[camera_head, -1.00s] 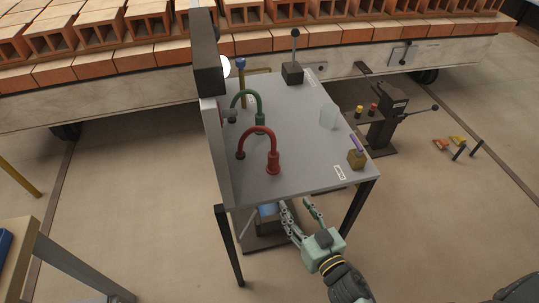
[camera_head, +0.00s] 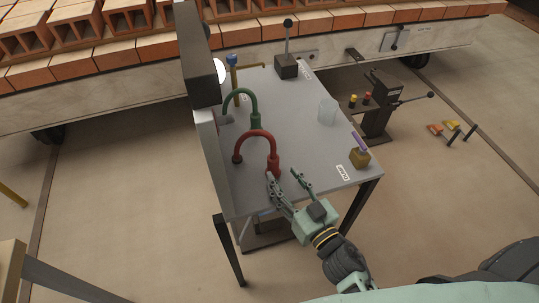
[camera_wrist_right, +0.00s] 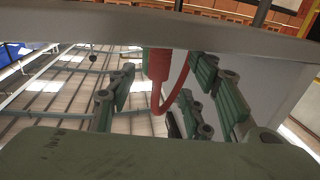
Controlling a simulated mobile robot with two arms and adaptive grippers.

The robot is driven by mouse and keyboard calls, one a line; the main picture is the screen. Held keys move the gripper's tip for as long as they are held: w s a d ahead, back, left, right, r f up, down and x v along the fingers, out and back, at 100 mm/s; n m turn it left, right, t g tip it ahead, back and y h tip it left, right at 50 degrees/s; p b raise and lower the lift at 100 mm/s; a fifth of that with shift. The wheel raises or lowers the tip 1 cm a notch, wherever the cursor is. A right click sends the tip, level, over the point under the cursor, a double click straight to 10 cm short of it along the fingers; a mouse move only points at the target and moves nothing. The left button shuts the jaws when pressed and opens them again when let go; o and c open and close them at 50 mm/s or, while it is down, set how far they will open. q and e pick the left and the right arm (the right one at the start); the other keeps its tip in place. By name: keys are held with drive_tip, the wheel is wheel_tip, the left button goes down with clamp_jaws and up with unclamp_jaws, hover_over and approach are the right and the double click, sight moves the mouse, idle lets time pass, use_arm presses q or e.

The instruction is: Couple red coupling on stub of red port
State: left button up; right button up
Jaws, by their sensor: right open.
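The red hose (camera_head: 257,133) arches over the left part of the grey table, and one end meets a dark fitting (camera_head: 237,159) near the upright panel. The thick red coupling (camera_head: 273,163) is at the hose's other end, low at the table's front. My right gripper (camera_head: 283,175) is open at the front edge, its left finger just in front of the coupling. In the right wrist view the coupling (camera_wrist_right: 158,64) shows between the spread fingers (camera_wrist_right: 165,78), apart from them. I cannot make out the red port's stub. My left gripper is not in view.
A green hose (camera_head: 240,95) arches behind the red one. The upright panel (camera_head: 206,135) bounds the left side. The table's middle is clear.

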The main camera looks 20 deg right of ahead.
sight(276, 167)
drive_tip(key=p+x, duration=0.1)
drive_tip(key=x, duration=0.6)
drive_tip(key=shift+r, duration=0.2)
drive_tip(key=shift+s, duration=0.1)
drive_tip(key=shift+c, duration=0.3)
clamp_jaws()
